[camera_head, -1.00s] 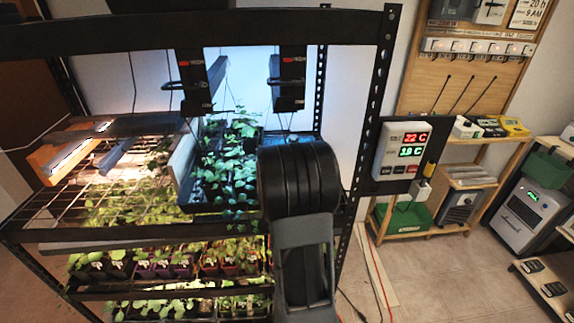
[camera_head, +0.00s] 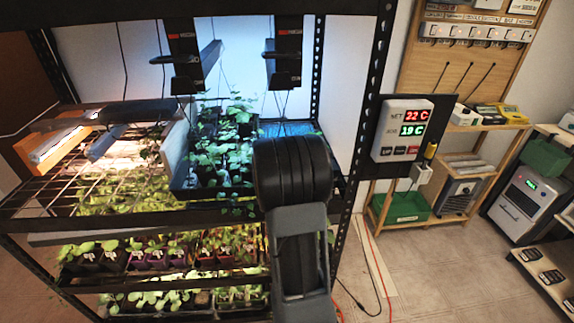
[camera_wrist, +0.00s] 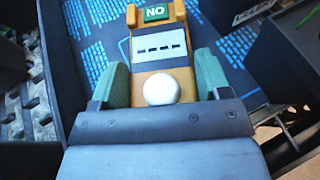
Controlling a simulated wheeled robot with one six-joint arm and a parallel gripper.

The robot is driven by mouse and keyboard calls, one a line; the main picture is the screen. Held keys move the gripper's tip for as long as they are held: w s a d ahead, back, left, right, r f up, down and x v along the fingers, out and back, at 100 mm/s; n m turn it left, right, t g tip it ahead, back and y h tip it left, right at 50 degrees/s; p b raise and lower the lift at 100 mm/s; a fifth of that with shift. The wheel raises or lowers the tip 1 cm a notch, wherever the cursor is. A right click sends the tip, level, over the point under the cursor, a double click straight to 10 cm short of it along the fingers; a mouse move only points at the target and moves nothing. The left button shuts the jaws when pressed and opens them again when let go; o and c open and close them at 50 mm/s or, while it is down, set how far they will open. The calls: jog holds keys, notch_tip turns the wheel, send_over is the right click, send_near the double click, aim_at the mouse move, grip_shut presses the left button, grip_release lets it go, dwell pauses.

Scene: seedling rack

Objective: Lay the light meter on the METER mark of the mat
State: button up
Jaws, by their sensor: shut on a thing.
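The light meter (camera_wrist: 147,82) is orange with a white dome, a pale panel with dark dashes and a green label reading NO. It shows in the wrist view between the two green finger pads of my gripper (camera_wrist: 162,80), which is shut on it. A blue surface with light printed lines, seemingly the mat (camera_wrist: 95,55), lies below and beyond the meter. I cannot make out the METER mark. In the head view a blue patch (camera_head: 290,128) shows on the rack shelf behind my arm. My gripper and the meter are hidden there behind my arm.
A tray of seedlings (camera_head: 220,165) stands left of the blue patch. Lamps (camera_head: 284,58) hang above on cords. A rack post (camera_head: 372,100) and a control box with red and green digits (camera_head: 403,131) stand to the right. A grey ridged tray (camera_wrist: 22,95) shows at the wrist view's left.

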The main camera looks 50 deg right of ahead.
jog(key=shift+f+b, duration=0.5)
jog(key=shift+b, duration=0.2)
jog(key=o, duration=1.2)
jog(key=shift+f, duration=0.1)
jog(key=shift+r, duration=0.4)
notch_tip(320, 180, up, 3)
jog(key=shift+f, duration=0.1)
jog(key=s+a+r, duration=0.3)
jog(key=s+a+r+p, duration=0.1)
jog(key=s+a+r, duration=0.2)
jog(key=s, duration=0.1)
jog(key=s+a+r+p, duration=0.1)
jog(key=s+a+r, duration=0.1)
jog(key=s+r, duration=0.1)
jog(key=shift+s+a+r, duration=0.3)
jog(key=shift+s+a, duration=0.1)
jog(key=shift+s, duration=0.05)
